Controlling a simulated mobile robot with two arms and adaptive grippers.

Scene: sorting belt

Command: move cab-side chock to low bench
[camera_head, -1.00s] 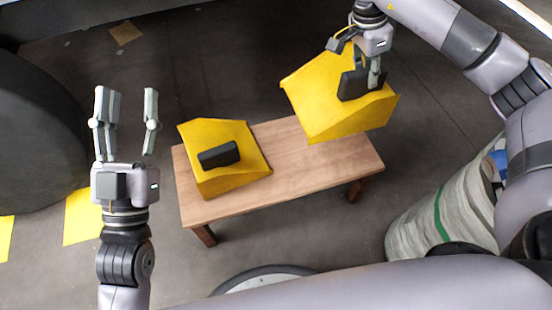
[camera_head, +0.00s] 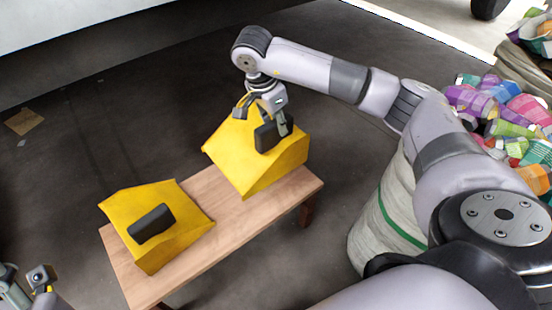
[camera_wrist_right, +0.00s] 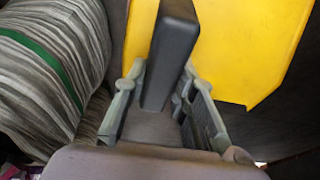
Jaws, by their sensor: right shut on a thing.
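A yellow wedge chock (camera_head: 248,155) with a black handle is held by my right gripper (camera_head: 272,118), whose fingers are shut on that handle. In the right wrist view, the handle (camera_wrist_right: 170,60) stands between the fingers (camera_wrist_right: 155,110). The chock is over the right part of the low wooden bench (camera_head: 225,190); whether its underside touches the top is unclear. A second yellow chock (camera_head: 185,225) with a black handle rests on the bench's left part. My left gripper (camera_head: 25,280) shows only partly at the lower left, its fingertips apart and nothing between them.
A pale sack with a green stripe (camera_head: 385,225) stands right of the bench. A heap of colourful containers (camera_head: 510,115) lies at the far right. Bare bench top shows between and in front of the chocks. Dark floor lies open behind the bench.

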